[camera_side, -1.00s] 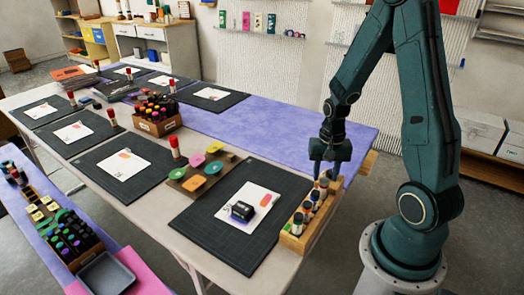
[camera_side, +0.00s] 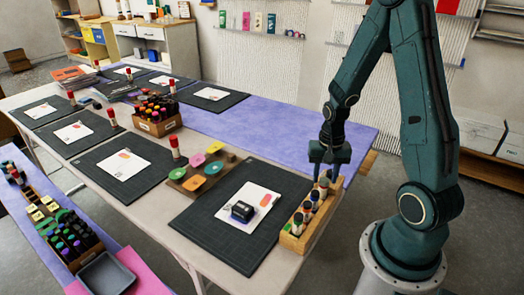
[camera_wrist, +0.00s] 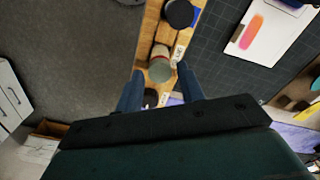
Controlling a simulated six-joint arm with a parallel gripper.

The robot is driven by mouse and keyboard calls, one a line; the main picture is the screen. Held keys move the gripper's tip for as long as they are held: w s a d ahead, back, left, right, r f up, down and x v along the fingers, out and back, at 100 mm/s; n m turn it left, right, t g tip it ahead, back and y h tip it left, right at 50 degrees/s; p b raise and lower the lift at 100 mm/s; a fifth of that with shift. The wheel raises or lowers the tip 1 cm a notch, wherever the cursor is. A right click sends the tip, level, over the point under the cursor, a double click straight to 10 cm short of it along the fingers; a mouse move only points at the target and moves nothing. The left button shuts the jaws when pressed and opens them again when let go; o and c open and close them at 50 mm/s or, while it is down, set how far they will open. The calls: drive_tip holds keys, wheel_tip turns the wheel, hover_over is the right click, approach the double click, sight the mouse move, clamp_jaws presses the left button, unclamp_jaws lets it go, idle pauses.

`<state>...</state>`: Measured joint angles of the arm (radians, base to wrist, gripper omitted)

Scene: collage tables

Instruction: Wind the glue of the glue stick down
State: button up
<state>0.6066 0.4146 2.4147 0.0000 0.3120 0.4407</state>
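My gripper (camera_side: 328,175) points down over the far end of a wooden rack (camera_side: 289,241) at the mat's right side. Its two fingers are apart in the wrist view (camera_wrist: 160,80). A stick with a grey-green round top and a reddish band (camera_wrist: 160,70) shows between the fingertips, with gaps at its sides. In the side view a stick (camera_side: 323,187) stands just under the fingers. Whether its glue is out is too small to tell. Several upright sticks with dark tops fill the rack; one dark cap (camera_wrist: 178,13) is ahead of the fingers, and another dark top is partly hidden by my gripper.
A dark mat (camera_side: 205,222) beside the rack bears a paper with an orange shape (camera_side: 265,200) and a black block (camera_side: 242,211). Coloured pads on a brown board (camera_side: 195,183) lie left of it. A crate of sticks (camera_side: 157,127) stands farther back.

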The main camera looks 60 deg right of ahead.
drive_tip(key=shift+f, duration=0.1)
idle(0.5)
drive_tip(key=c, duration=0.6)
drive_tip(key=shift+o, duration=0.2)
drive_tip(key=shift+n, duration=0.3)
drive_tip(key=shift+n, duration=2.1)
drive_tip(key=shift+n, duration=2.4)
